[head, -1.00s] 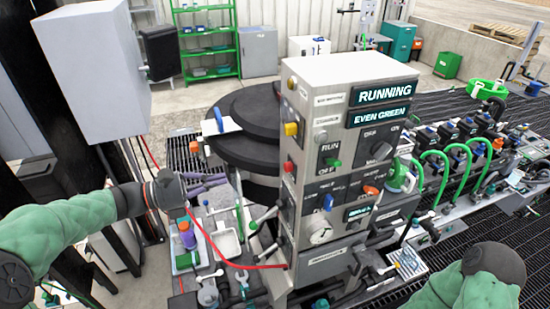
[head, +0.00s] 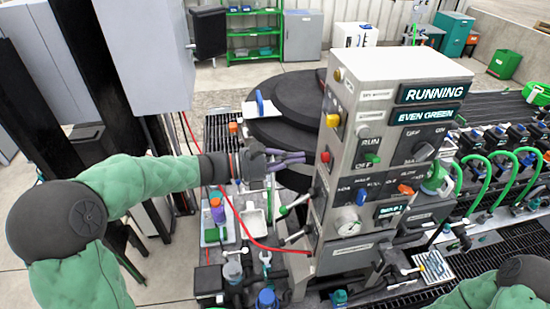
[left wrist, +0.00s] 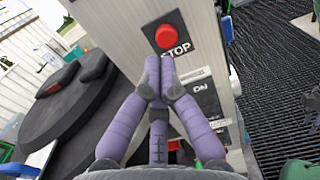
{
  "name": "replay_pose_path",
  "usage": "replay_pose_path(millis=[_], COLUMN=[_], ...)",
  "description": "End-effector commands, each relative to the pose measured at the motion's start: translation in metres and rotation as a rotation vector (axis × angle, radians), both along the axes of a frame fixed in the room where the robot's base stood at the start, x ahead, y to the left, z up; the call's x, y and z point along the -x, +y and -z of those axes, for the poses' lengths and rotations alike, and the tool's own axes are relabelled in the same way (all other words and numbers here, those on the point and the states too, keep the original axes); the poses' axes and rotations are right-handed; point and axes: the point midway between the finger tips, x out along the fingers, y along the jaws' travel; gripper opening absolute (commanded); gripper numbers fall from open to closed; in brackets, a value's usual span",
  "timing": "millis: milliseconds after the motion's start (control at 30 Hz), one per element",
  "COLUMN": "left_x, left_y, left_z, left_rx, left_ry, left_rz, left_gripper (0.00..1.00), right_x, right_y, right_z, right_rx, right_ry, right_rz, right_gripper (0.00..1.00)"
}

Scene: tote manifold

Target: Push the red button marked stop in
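The red stop button (left wrist: 165,36) is a round red knob on the narrow side face of the grey control cabinet (head: 390,66), with a black STOP label just below it in the left wrist view. It also shows in the head view (head: 325,157). My left gripper (head: 300,158) points at that face from the left, a little short of the button. In the left wrist view its purple fingers (left wrist: 160,72) are pressed together with nothing between them, their tips just below the button and label in the picture. My right gripper is out of view; only part of that arm shows.
A yellow knob (head: 333,120) sits above the red button on the same face. A black round platform (head: 290,125) stands behind my left gripper. A tray with bottles (head: 219,232) and a red cable (head: 262,246) lie below. Green hoses (head: 505,160) are at the right.

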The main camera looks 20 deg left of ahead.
Motion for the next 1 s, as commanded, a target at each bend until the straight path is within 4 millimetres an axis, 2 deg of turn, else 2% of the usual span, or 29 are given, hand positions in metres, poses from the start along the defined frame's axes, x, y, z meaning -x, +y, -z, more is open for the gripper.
replay_pose_path(millis=[100, 233, 767, 1000], left_x=[-0.010, -0.017, -0.022, -0.034], left_y=[-0.016, -0.026, -0.033, -0.051], left_z=[-0.001, -0.001, 0.000, 0.000], left_rx=[0.000, 0.000, -0.001, 0.000], left_ry=[0.000, 0.000, -0.001, -0.001], left_rz=[0.004, 0.003, 0.000, 0.002], left_gripper=[0.00, 0.00, 0.00, 0.00], right_x=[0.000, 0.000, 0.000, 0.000], right_y=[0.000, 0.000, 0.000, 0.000], right_z=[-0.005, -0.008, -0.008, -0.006], right_rx=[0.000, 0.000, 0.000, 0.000], right_ry=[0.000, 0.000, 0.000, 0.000], right_rz=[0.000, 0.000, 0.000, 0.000], right_gripper=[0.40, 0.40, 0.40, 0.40])
